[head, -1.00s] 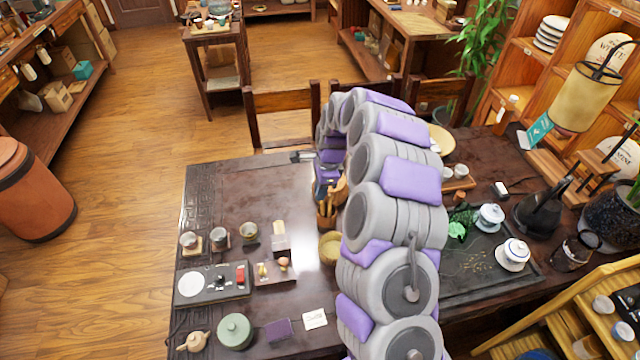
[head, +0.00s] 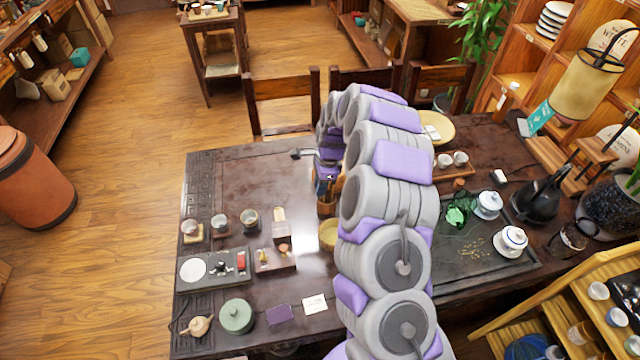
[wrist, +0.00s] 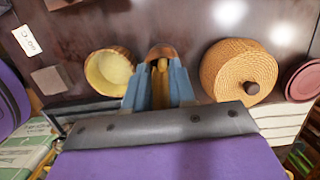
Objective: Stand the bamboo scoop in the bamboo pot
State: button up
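The bamboo pot (head: 326,208) stands on the dark table, left of my arm, with thin wooden tools rising from it. My gripper (head: 327,181) points down just over the pot's mouth. In the wrist view, its two blue fingers (wrist: 158,88) are closed about a tan-brown wooden piece, which looks like the bamboo scoop (wrist: 160,92). A brown rounded rim, seemingly the pot (wrist: 162,51), shows just beyond the fingertips. The fingers hide much of the scoop and pot, so I cannot tell how far the scoop is inside.
A yellow woven bowl (wrist: 108,72) is close beside the pot, and a lidded woven basket (wrist: 225,72) is on its other side. Cups, a dark tray (head: 215,268) and a green pot (head: 236,316) stand at left. The table's back left is clear.

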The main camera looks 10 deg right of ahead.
jog(key=o, duration=0.3)
jog(key=d+r+p, duration=0.3)
jog(key=r, duration=1.4)
dwell(0.5)
